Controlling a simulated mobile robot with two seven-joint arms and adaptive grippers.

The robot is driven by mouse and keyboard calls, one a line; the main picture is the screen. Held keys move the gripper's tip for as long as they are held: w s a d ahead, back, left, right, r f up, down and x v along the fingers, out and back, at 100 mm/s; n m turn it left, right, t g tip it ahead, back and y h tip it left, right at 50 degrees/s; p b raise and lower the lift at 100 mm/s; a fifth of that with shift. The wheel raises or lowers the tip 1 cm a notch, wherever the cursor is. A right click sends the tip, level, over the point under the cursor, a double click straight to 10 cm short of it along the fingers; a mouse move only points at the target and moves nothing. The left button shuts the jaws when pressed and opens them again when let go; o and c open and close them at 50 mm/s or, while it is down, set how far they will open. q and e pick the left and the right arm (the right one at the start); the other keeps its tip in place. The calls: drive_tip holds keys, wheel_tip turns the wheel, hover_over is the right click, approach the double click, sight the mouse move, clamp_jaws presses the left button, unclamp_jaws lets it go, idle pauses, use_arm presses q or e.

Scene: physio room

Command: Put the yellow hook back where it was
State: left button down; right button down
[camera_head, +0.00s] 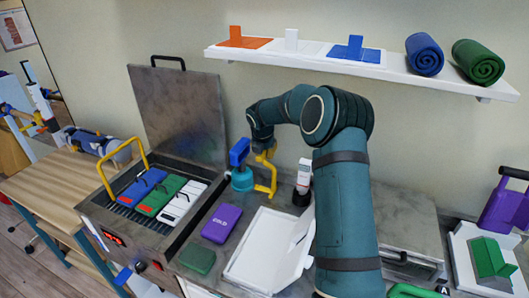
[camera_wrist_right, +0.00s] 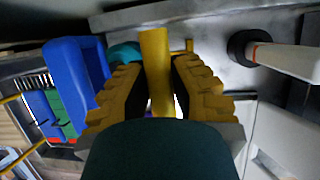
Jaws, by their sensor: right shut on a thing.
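The yellow hook (camera_head: 270,181) hangs below my right gripper (camera_head: 264,150), above the grey counter at the middle. In the right wrist view the yellow hook (camera_wrist_right: 156,62) stands between the two ribbed fingers of my right gripper (camera_wrist_right: 158,85), which are shut on it. A blue upright piece (camera_head: 239,152) is just left of the hook, with a round teal piece (camera_head: 242,181) below it; the blue piece also shows in the wrist view (camera_wrist_right: 75,75). I cannot tell whether the hook's lower end touches anything. My left gripper is not in view.
An open heater box (camera_head: 160,238) with coloured packs and a yellow handle stands left. A white-and-black bottle (camera_head: 303,180) is close right of the hook. A white open case (camera_head: 255,250) and purple COLD pack (camera_head: 221,223) lie in front. A wall shelf (camera_head: 305,60) is above.

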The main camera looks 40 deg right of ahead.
drive_tip(key=c, duration=1)
unclamp_jaws()
drive_tip(key=shift+p+v, duration=0.3)
drive_tip(key=shift+v, duration=3.6)
